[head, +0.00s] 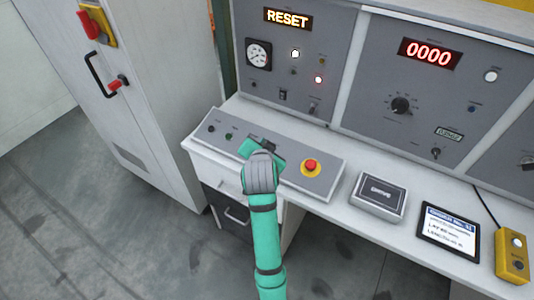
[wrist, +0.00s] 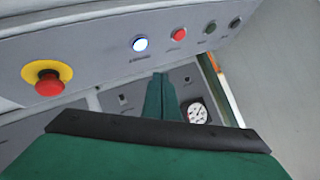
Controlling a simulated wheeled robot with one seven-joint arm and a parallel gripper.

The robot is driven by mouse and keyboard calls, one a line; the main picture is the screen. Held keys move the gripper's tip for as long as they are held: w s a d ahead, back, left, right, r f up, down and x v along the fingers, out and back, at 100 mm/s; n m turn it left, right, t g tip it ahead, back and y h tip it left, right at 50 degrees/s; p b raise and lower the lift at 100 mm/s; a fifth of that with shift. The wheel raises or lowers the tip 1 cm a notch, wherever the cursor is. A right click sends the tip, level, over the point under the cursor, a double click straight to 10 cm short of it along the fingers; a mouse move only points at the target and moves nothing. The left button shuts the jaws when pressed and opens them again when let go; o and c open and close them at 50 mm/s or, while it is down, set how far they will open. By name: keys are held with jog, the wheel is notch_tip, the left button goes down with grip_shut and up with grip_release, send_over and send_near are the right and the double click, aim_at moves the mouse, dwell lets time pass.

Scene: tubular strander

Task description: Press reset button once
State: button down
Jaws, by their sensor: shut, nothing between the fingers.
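A sign reading RESET (head: 288,18) is lit on the upright panel. In the wrist view, a lit blue-white button (wrist: 140,44) sits on the desk panel between a red button (wrist: 179,34) and a red mushroom button on a yellow ring (wrist: 47,85). The button labels are too small to read. My gripper (wrist: 160,77) is shut and empty, its fingertips apart from the lit button in the picture; the gap in depth cannot be told. In the head view my wrist covers the middle of the desk panel and hides the lit button and fingertips.
The mushroom button (head: 311,166) is right of my wrist in the head view. Two dark buttons (wrist: 210,27) (wrist: 235,22) lie beyond the red one. A grey box (head: 378,196), a tablet (head: 448,231) and a yellow pendant (head: 512,256) lie on the desk. A gauge (head: 258,54) is on the upright panel.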

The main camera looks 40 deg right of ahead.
jog(key=shift+w+d+f, duration=0.1)
jog(key=shift+d+f, duration=0.1)
jog(key=shift+f, duration=0.6)
jog(key=shift+w+d+f, duration=0.1)
jog(key=shift+d+f, duration=0.15)
jog(key=shift+f, duration=0.5)
jog(key=shift+w+d+f, duration=0.1)
jog(key=shift+d+f, duration=0.1)
jog(key=shift+f, duration=0.6)
jog(key=shift+a, duration=0.15)
jog(key=shift+s+d, duration=0.1)
jog(key=shift+d, duration=0.15)
jog(key=shift+a, duration=0.1)
jog(key=shift+f, duration=0.1)
jog(key=shift+w+f, duration=0.2)
jog(key=shift+f, duration=0.1)
